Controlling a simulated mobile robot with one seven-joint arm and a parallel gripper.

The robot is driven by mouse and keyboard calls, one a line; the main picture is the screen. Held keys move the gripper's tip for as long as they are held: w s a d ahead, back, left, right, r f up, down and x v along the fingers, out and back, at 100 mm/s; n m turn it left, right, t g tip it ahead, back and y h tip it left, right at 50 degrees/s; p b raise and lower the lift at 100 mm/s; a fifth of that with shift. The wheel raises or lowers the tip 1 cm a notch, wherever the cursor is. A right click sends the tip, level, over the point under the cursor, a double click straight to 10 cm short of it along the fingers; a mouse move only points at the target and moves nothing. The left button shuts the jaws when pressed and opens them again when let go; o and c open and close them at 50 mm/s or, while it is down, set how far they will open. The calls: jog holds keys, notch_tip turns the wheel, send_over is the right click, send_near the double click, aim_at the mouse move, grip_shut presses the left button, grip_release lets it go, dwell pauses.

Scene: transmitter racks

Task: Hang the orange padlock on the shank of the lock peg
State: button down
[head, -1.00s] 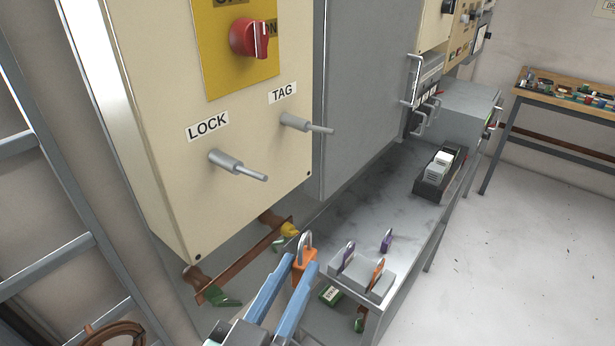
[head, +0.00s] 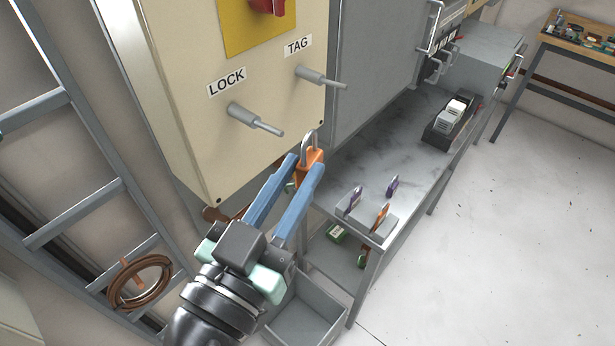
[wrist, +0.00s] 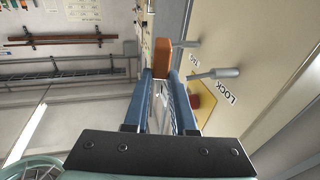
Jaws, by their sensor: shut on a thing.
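The orange padlock (head: 311,169) is between the blue fingers of my gripper (head: 308,176), which is shut on it. Its grey shackle points up in the head view. In the wrist view the padlock's orange body (wrist: 162,58) shows at the fingertips. The lock peg (head: 256,120) sticks out of the cream panel under the LOCK label, above and left of the padlock in the head view. The peg also shows in the wrist view (wrist: 215,74), right of the fingers. The padlock is apart from the peg, and nothing hangs on the peg.
The tag peg (head: 320,77) sticks out to the right of the lock peg. A grey bench (head: 385,165) holds a small block with purple and orange padlocks (head: 381,217). A ladder-like rack (head: 75,215) stands at left. A grey bin (head: 310,310) is below.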

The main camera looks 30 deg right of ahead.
jog(key=w+a+f+b, duration=0.1)
jog(key=w+a, duration=0.1)
jog(key=w, duration=0.4)
jog(key=shift+f, duration=0.2)
dwell(0.5)
jog(key=shift+w+a, duration=0.15)
dwell(0.6)
jog(key=c, duration=0.7)
grip_release()
jog(key=shift+o, duration=0.2)
